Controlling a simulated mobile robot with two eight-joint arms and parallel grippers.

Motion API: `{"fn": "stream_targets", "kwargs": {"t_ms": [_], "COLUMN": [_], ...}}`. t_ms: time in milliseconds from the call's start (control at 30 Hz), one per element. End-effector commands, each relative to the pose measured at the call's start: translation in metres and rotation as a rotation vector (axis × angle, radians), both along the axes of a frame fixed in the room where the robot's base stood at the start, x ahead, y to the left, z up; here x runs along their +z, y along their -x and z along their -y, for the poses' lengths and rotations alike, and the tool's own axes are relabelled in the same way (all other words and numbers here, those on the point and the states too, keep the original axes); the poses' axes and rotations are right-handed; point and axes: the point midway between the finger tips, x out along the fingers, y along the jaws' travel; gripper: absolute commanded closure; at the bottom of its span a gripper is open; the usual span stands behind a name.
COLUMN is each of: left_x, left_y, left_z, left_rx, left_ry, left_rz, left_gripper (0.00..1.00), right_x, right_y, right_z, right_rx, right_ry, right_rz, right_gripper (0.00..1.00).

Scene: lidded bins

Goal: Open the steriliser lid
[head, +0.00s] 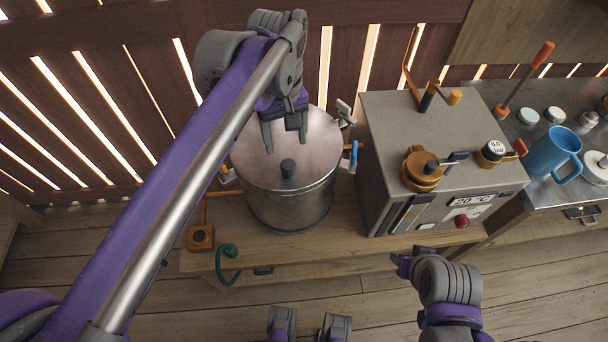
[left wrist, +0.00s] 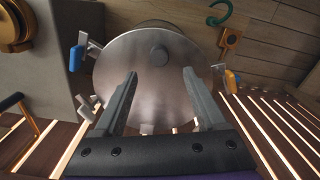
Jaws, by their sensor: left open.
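The steriliser is a round metal pot (head: 288,208) on a wooden bench, with a flat metal lid (head: 318,158) lying closed on top. Clamps stand around the rim: one blue-handled (left wrist: 76,58), one yellow-handled (left wrist: 232,79), one grey (left wrist: 86,108). I cannot tell whether they are fastened.
A grey control box (head: 385,130) with brass fittings stands close to the pot's right. A blue mug (head: 550,155) and small jars are on the metal counter farther right. A green hook (head: 228,265) sticks out at the bench front. A slatted wall is behind.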

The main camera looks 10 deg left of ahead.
Motion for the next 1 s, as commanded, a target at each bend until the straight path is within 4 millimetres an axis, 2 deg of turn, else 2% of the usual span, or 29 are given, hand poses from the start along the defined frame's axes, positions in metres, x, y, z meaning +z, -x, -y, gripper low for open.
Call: {"fn": "stream_targets", "kwargs": {"t_ms": [167,600,800,1000], "left_x": [-0.011,-0.089,-0.105,-0.107], "left_y": [-0.002,-0.002,-0.002,-0.002], "left_z": [0.001,0.001,0.001,0.001], "left_rx": [0.011,0.01,0.009,0.009], "left_ry": [-0.002,-0.001,-0.002,-0.001], "left_rz": [-0.009,-0.008,-0.007,-0.006], "left_gripper": [0.27,0.27,0.27,0.27], "right_x": [-0.002,-0.011,-0.012,-0.012], "right_y": [0.0,0.002,0.002,0.002], "right_z": [0.0,0.0,0.0,0.0], "right_rx": [0.0,0.0,0.0,0.0], "right_ry": [0.0,0.0,0.0,0.0], "right_rz": [-0.001,-0.004,-0.004,-0.004], "right_gripper": [0.55,0.55,0.55,0.55]}}
